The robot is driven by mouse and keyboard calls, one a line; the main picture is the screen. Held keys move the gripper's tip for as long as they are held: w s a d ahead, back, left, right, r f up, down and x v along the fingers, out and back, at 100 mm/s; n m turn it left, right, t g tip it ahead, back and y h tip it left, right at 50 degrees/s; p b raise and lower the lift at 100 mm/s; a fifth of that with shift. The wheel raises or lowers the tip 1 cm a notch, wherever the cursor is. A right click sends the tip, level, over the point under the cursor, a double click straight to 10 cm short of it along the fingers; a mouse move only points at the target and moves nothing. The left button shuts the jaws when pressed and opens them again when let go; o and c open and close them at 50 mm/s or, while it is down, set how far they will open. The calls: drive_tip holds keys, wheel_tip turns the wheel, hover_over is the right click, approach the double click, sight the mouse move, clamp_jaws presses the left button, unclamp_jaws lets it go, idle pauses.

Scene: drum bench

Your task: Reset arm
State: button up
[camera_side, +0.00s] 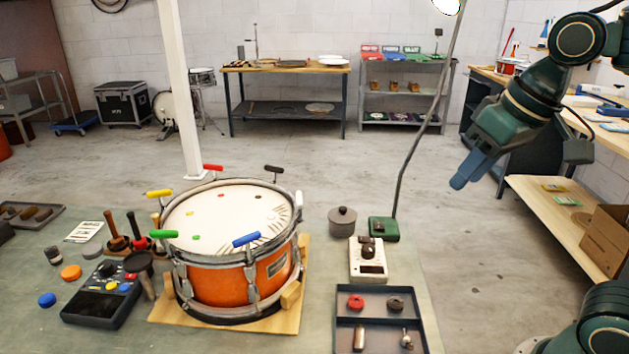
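My gripper (468,170) is in the upper right of the side view, raised in the air to the right of the bench. Its blue fingers point down and to the left. They look close together, but the angle hides whether there is a gap. I see nothing held at the tips. An orange drum (222,275) with a white head stands on a wooden base on the bench, well to the left of and below my gripper. Keys with red, black, yellow, green and blue handles are around its rim.
A dark tray (379,323) with small parts lies at the bench's front right. A white meter (368,259), a grey lidded pot (342,220) and a green lamp base (384,229) stand behind it. The lamp's thin pole rises left of my gripper. A wooden shelf (545,215) is at right.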

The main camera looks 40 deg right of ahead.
drive_tip(key=s+f+n+t, duration=0.1)
drive_tip(key=s+f, duration=0.4)
drive_tip(key=shift+s+d, duration=0.35)
drive_tip(key=shift+d, duration=0.1)
idle(1.1)
